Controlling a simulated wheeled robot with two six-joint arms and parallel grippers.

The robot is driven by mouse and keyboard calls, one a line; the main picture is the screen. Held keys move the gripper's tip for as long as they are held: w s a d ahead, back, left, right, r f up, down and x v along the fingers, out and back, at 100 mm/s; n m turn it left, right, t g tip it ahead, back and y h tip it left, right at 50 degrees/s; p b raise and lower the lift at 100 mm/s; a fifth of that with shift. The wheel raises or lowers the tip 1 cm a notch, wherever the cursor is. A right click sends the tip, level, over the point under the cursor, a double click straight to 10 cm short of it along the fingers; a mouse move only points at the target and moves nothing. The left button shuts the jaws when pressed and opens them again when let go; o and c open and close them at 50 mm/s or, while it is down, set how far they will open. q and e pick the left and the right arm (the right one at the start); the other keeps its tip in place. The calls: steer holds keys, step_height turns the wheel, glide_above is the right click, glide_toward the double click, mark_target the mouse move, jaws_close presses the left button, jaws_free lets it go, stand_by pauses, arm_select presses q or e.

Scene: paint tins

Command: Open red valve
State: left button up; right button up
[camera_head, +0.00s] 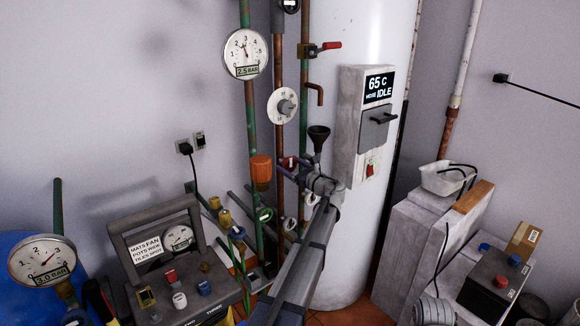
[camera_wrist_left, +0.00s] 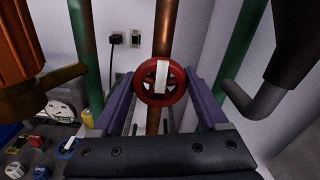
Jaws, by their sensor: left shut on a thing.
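The red valve (camera_wrist_left: 178,95) is a small round handwheel with a white bar upright across its middle. It sits on a copper pipe (camera_wrist_left: 168,30) in the left wrist view. In the head view the red valve (camera_head: 289,162) is partly hidden by my gripper. My left gripper (camera_head: 293,165) reaches it from the front right. In the wrist view the purple fingers of my left gripper (camera_wrist_left: 162,88) stand on either side of the wheel, shut on it. My right gripper is not in view.
An orange knob (camera_head: 261,171) is close left of the gripper. A black funnel (camera_head: 319,137) stands just above it. A white tank (camera_head: 350,35) with a control box (camera_head: 350,125) is at right. Pressure gauges (camera_head: 245,53) and green pipes (camera_head: 251,110) stand behind.

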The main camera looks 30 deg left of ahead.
arm_select(q)
steer(key=shift+n, duration=0.4)
steer(key=n, duration=0.8)
steer(key=shift+n, duration=0.3)
steer(key=n, duration=0.4)
steer(key=shift+n, duration=2.4)
steer(key=o, duration=1.3)
steer(key=shift+v, duration=3.95)
